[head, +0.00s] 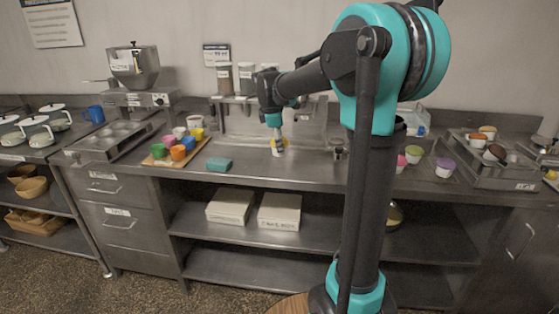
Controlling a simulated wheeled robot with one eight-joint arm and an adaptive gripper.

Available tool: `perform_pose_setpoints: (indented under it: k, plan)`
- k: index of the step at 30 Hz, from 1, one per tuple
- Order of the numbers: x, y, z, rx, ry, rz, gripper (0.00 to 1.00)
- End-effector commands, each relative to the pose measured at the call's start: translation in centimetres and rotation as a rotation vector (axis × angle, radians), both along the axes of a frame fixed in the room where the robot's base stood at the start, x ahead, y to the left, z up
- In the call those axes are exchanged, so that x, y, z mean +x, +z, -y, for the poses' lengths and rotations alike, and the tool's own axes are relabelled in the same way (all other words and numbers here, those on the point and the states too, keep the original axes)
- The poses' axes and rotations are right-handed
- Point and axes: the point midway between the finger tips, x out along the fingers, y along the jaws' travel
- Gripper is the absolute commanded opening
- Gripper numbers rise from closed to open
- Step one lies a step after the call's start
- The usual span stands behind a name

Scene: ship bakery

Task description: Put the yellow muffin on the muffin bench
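A small white cup with a yellow top (278,150), which looks like the yellow muffin, is on or just above the middle of the steel counter. My gripper (277,138) points down directly over it, with the fingers at its top. The fingers are too small to tell whether they grip it or are only around it. A raised metal stand (490,176) at the right carries several muffins and has a small label I cannot read. I cannot tell for sure that it is the muffin bench.
Cups with green (413,154) and purple (445,167) tops stand left of the stand. A board of coloured cups (160,162), a teal block (219,164) and a metal tray (112,141) are at the left. A small metal container (338,149) stands right of my gripper.

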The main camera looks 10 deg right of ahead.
Motion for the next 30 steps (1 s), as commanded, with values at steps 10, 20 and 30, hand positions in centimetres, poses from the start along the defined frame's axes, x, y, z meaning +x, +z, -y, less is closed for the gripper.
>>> perform_pose_setpoints:
  k: [10,20,30]
  plan:
    - [0.0,-3.9,0.0,0.000,0.000,0.000,0.41]
    - [0.0,-7.2,0.0,0.000,0.000,0.000,0.41]
    - [0.0,-7.4,0.0,0.000,0.000,0.000,0.59]
